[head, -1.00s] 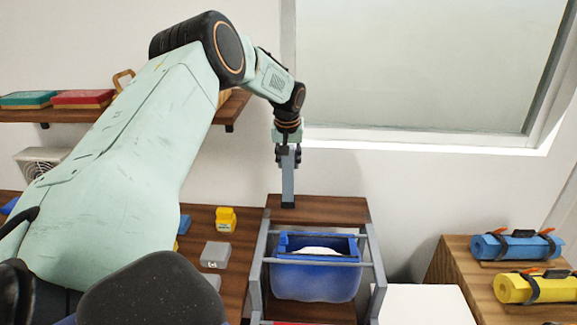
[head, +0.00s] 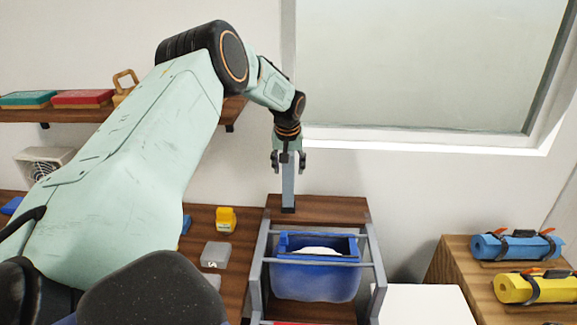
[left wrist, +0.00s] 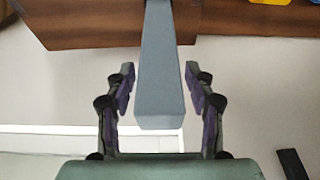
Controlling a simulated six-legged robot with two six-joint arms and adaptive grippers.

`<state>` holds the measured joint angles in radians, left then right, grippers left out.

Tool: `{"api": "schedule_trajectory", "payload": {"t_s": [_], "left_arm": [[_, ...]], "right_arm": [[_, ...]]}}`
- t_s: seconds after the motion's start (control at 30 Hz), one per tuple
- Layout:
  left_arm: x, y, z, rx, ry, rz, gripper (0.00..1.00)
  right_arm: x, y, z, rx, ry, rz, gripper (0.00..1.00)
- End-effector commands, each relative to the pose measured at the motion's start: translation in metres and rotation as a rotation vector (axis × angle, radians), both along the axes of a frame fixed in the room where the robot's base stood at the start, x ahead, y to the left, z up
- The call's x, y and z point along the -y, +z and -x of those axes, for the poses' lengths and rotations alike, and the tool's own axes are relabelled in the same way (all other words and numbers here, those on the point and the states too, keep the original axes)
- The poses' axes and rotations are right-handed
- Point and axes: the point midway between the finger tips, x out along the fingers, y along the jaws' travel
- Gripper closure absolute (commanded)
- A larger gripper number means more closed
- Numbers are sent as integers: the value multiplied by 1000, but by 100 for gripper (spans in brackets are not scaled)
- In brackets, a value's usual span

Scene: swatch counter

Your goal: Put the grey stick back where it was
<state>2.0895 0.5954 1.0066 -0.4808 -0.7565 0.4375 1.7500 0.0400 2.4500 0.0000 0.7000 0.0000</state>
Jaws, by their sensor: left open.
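The grey stick (head: 288,188) stands upright on the wooden top (head: 330,207) of the rack, near its back left part. It also shows between the fingers in the left wrist view (left wrist: 160,75). My left gripper (head: 288,165) is open, with its fingers on either side of the stick's upper end. In the left wrist view (left wrist: 161,100) a gap shows between the stick and each finger. My right gripper is not in view.
A blue bin (head: 315,280) with something white in it sits in the rack below the top. A yellow item (head: 226,219) and a grey box (head: 215,255) lie on the counter to the left. Blue (head: 515,247) and yellow rolls (head: 530,288) lie at right. A window (head: 420,70) is behind.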

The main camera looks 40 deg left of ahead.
Motion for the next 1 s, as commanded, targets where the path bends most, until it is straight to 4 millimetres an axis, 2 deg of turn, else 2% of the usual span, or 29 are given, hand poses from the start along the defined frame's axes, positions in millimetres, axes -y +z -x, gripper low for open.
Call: {"api": "schedule_trajectory", "payload": {"t_s": [0.17,0.7,0.9,0.97,1.0], "left_arm": [[2,12,1,4,0,1,46],[20,102,22,3,-1,0,46],[25,113,26,0,-5,1,46],[33,105,25,-9,-26,5,46],[44,94,24,-15,-51,11,46]], "right_arm": [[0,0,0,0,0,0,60],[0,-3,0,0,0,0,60],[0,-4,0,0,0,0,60],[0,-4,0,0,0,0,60],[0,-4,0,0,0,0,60]]}}
